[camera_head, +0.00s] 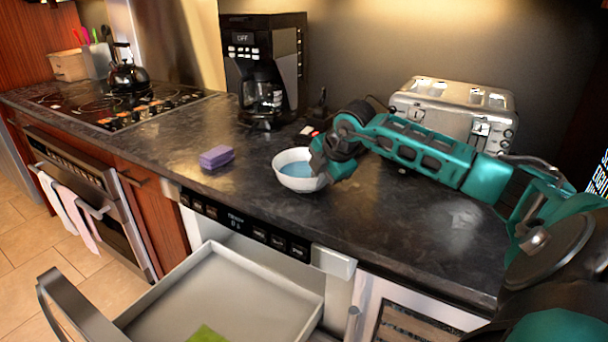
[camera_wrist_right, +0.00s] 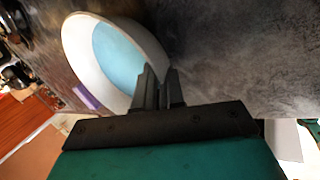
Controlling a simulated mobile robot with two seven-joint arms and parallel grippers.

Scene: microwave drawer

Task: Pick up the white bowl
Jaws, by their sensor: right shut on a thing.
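The white bowl (camera_head: 295,178), with a light blue inside, sits on the dark countertop in the head view. My right gripper (camera_head: 322,165) reaches in from the right and is shut on the bowl's right rim. In the right wrist view the bowl (camera_wrist_right: 72,48) shows at the upper left, its rim wall between the fingers of the right gripper (camera_wrist_right: 160,88). I cannot tell whether the bowl is touching the counter or slightly raised. My left gripper is not in view.
A purple sponge (camera_head: 216,157) lies left of the bowl. A black coffee maker (camera_head: 262,65) and a silver toaster (camera_head: 452,108) stand behind. Below the counter front, a microwave drawer (camera_head: 225,290) is open with a green item (camera_head: 207,334) in it.

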